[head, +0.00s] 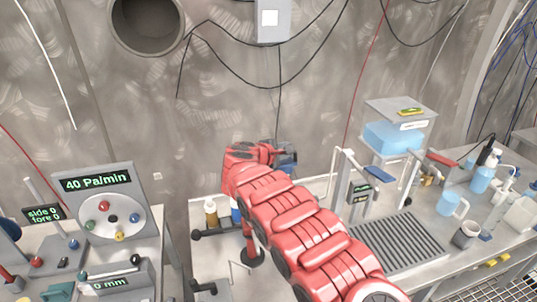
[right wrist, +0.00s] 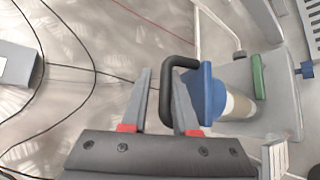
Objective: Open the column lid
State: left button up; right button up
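The column (right wrist: 239,106) is a pale cylinder in the right wrist view, topped by a blue lid (right wrist: 214,95) with a black loop handle (right wrist: 166,90). In the head view a bit of the blue lid (head: 289,159) shows beside my right gripper (head: 280,155); the arm hides most of the column. In the right wrist view my right gripper (right wrist: 160,95) is open. Its fingers are on either side of the handle's outer bar, which lies closer to the right finger. I cannot tell whether they touch. The lid appears seated on the column. My left gripper is not in view.
An instrument panel (head: 103,205) stands at the left. Small bottles (head: 211,212) stand left of my arm. Cables hang on the wall.

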jog(key=p+v, duration=0.9)
jog(key=v, duration=0.7)
jog(key=shift+d, duration=0.15)
jog(key=shift+s+f, duration=0.1)
